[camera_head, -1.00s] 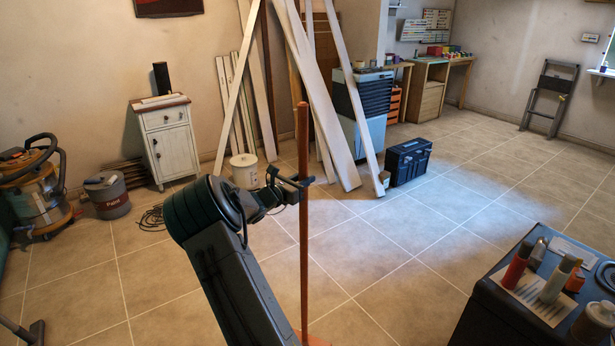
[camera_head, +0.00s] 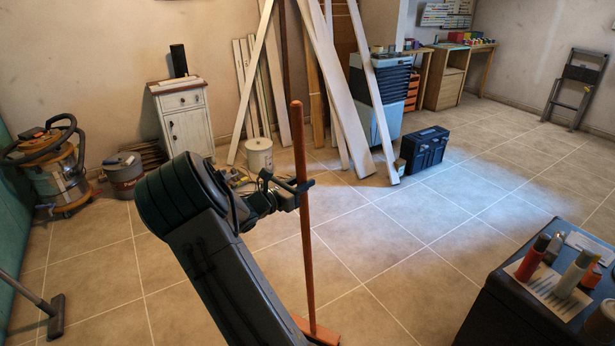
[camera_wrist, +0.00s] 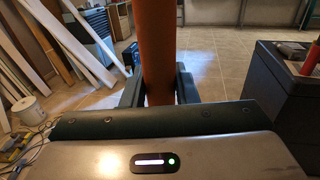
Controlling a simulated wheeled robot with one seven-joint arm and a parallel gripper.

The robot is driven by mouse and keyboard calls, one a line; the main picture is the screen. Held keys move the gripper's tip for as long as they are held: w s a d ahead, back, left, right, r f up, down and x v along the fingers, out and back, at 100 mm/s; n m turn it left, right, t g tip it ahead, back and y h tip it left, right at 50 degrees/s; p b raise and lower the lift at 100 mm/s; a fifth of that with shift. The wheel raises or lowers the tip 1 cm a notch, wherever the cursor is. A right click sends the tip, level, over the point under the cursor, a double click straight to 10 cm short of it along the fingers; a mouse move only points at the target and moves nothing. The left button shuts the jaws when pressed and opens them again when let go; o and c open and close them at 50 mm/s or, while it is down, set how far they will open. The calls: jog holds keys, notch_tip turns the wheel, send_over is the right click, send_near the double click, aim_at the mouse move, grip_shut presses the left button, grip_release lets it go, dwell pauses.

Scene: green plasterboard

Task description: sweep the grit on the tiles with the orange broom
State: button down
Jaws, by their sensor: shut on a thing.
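The orange broom (camera_head: 307,250) stands nearly upright in front of me, its head (camera_head: 315,330) low at the bottom edge of the head view, near the floor. My gripper (camera_head: 303,192) is shut on the upper part of its handle. In the wrist view the handle (camera_wrist: 157,50) runs up between the two fingers of my gripper (camera_wrist: 158,88). The tiles (camera_head: 400,290) are beige with pale joints. I cannot make out grit on them in these frames. My arm hides some floor to the left of the broom.
A dark cabinet (camera_head: 500,315) with bottles on top stands at the right front. A blue toolbox (camera_head: 424,150), white bucket (camera_head: 259,156), leaning boards (camera_head: 335,90), paint bucket (camera_head: 124,175) and vacuum cleaner (camera_head: 58,175) stand farther back. The tiles at centre right are clear.

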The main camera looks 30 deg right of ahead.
jog(key=s+a+p, duration=0.2)
jog(key=s+a, duration=0.3)
jog(key=a, duration=0.4)
jog(key=s+a+p, duration=0.2)
jog(key=s+a, duration=0.3)
jog(key=a, duration=0.5)
jog(key=shift+s, duration=0.15)
jog(key=shift+r, duration=0.1)
jog(key=w+d, duration=0.7)
jog(key=d, duration=0.6)
jog(key=w+d+b, duration=0.1)
jog(key=w+d, duration=0.6)
jog(key=d, duration=0.6)
jog(key=w+d, duration=0.7)
jog(key=d, duration=0.6)
jog(key=shift+b, duration=0.35)
jog(key=shift+w+r, duration=0.1)
jog(key=shift+r, duration=0.05)
dwell(0.4)
jog(key=shift+r+p, duration=1.25)
jog(key=shift+r, duration=1.2)
